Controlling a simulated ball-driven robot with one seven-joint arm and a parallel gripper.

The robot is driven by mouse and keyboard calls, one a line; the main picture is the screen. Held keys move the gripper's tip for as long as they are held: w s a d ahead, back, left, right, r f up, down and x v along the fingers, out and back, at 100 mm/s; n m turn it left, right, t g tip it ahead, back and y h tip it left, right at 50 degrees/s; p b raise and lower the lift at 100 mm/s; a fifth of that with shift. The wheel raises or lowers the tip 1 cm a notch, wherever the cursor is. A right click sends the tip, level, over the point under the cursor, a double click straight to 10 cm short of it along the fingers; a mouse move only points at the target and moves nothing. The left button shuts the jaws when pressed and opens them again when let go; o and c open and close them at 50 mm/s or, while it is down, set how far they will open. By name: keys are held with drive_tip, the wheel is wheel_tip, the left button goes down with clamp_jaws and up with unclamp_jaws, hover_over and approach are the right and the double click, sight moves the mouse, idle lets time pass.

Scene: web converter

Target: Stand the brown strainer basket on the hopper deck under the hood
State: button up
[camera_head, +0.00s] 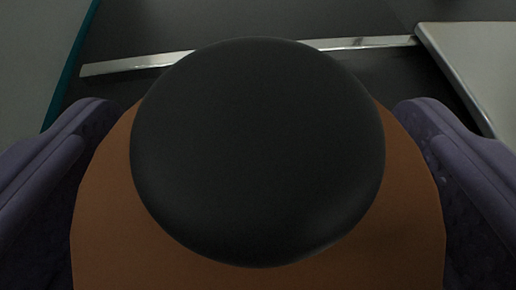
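The brown strainer basket (105,240) fills the lower middle of the view, close to the camera. A round black top (257,150) covers most of its upper face, so its far side and its base are hidden. My gripper (257,112) has one purple finger on the left of the basket and one on the right. Both fingers lie against its brown sides and appear closed on it. The hopper deck and the hood cannot be made out for certain.
A dark surface (200,22) lies beyond the basket, crossed by a bright metal strip (125,64). A teal edge (72,65) borders it at left, with grey floor (38,55) outside. A pale grey panel (482,62) stands at right.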

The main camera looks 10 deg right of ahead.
idle(0.3)
drive_tip(key=shift+r, duration=0.15)
drive_tip(key=p+v, duration=0.3)
drive_tip(key=v, duration=0.8)
drive_tip(key=shift+s+a+r, duration=0.1)
drive_tip(key=shift+s+r, duration=0.05)
drive_tip(key=shift+s, duration=0.35)
